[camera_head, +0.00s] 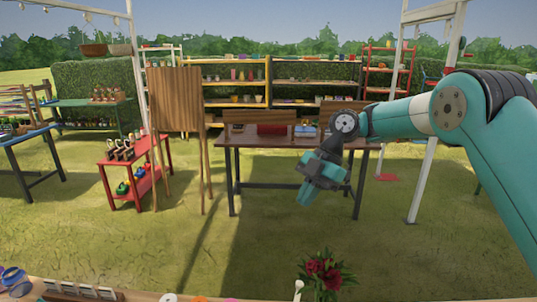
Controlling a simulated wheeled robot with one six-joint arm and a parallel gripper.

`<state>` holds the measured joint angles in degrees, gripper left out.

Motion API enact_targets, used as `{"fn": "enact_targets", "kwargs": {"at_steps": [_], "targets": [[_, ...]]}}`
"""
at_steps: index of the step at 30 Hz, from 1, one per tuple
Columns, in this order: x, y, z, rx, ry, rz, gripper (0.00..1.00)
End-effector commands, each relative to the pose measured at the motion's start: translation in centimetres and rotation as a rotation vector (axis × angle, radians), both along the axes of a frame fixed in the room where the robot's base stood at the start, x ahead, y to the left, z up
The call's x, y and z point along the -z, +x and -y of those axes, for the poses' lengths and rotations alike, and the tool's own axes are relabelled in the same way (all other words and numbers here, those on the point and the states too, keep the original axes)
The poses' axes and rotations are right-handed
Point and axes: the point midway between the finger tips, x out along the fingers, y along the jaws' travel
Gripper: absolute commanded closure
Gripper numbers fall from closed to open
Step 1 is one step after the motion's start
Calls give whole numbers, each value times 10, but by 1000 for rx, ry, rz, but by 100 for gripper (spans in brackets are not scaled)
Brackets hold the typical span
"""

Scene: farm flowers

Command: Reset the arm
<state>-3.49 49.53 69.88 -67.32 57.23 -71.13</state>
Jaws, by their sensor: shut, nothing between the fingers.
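My arm reaches in from the right side of the head view, teal with dark joints. My gripper (308,192) hangs at its end near the middle of the picture, pointing down and to the left. Its fingers are shut and hold nothing.
Red flowers (328,270) stand at the near edge, on or beside a wooden surface (143,295). A wooden board on legs (175,100) and a red shelf table (150,185) stand left. A white post (428,170) stands right. Open grass (110,240) lies between.

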Motion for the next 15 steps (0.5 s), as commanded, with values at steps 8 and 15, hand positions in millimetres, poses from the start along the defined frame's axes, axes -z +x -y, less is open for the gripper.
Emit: {"fn": "enact_targets", "kwargs": {"at_steps": [8, 15], "targets": [[-49, -110, -15, 625, -171, -240, 100], [-37, -227, 7, 1161, -284, -413, 100]]}}
